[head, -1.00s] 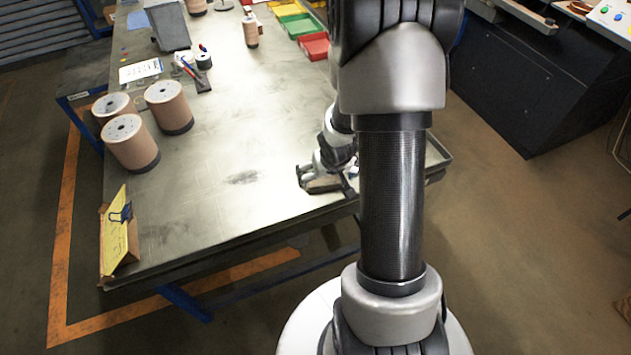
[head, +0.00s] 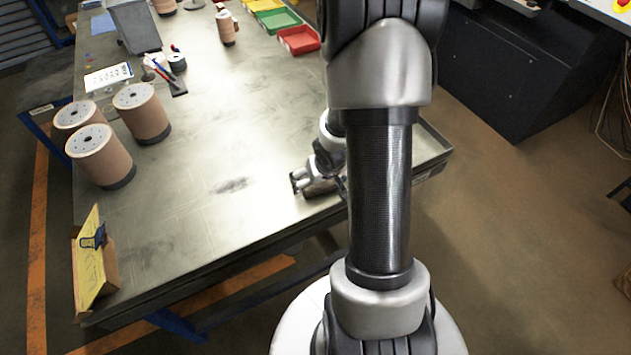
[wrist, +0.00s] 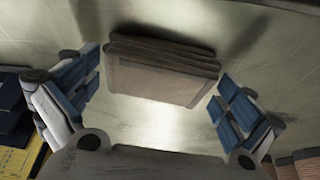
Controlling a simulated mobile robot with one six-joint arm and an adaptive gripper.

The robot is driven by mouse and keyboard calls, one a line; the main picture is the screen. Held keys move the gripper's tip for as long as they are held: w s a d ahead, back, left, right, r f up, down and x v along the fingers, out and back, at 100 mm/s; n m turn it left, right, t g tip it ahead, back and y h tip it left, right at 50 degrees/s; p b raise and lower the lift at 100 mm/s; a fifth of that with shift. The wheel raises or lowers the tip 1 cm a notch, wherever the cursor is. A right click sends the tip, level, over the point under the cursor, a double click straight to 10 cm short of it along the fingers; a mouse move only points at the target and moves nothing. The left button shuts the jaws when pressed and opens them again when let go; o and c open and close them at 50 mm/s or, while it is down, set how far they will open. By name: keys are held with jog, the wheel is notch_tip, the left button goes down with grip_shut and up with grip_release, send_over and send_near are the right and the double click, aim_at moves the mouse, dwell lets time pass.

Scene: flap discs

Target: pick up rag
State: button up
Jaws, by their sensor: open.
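The rag (wrist: 165,75) is a folded grey-brown cloth with stacked layers, lying on the metal bench. In the wrist view it sits between the spread fingers of my gripper (wrist: 158,84), with a gap on each side. The gripper is open and its blue-padded fingers are apart from the cloth. In the head view my gripper (head: 317,180) is low over the bench near its front right edge. The rag (head: 322,188) shows there only partly, covered by the gripper and arm.
The bench top (head: 215,150) is clear around the middle. Brown cylinders (head: 142,112) stand at the left, with a yellow sign (head: 90,265) at the front left corner. A red tray (head: 298,40) and other coloured trays lie at the back. A dark cabinet (head: 525,75) stands to the right.

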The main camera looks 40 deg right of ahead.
jog(key=c, duration=0.8)
jog(key=shift+o, duration=0.2)
jog(key=shift+r, duration=0.15)
notch_tip(320, 180, up, 10)
jog(key=p, duration=0.9)
